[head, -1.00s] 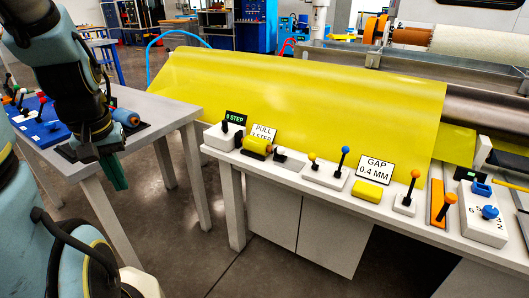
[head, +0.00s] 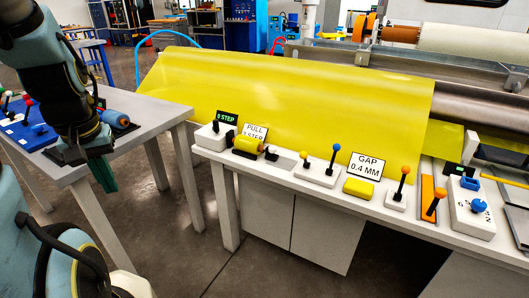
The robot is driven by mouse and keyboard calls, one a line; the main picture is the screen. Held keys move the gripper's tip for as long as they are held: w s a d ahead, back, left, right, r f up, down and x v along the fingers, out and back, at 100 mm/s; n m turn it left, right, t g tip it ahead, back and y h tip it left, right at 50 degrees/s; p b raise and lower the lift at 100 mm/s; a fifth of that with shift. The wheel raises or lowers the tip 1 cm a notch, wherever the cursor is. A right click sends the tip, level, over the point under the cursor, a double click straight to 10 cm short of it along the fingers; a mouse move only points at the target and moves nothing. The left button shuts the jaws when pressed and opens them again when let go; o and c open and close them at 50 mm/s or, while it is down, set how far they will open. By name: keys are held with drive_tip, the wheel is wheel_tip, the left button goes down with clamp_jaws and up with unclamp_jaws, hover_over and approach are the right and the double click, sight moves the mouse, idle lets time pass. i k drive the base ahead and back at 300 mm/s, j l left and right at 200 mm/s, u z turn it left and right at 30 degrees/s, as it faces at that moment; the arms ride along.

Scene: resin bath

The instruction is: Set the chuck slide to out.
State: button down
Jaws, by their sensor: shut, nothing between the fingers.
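No label that reads as chuck is legible, so I cannot tell for certain which control is the chuck slide. An orange plate with an orange-knobbed lever (head: 433,205) is on the right part of the long bench. Right of it is a white box (head: 472,214) with a blue knob (head: 479,206), a blue block on top and dark markings too small to read. My gripper (head: 104,174), with green fingers, hangs at the left, pointing down beside the left table. It is shut and empty, far from these controls.
A yellow sheet (head: 290,110) drapes behind the long bench (head: 330,205). Several levers, a yellow block (head: 358,187) and a GAP 0.4 MM sign (head: 366,164) line its front. The left table (head: 150,110) holds a blue panel (head: 25,130). Grey floor (head: 180,240) is open between them.

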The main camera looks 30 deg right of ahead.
sight(270, 150)
drive_tip(key=i+l+z, duration=0.1)
drive_tip(key=i+z, duration=0.4)
drive_tip(key=i, duration=0.5)
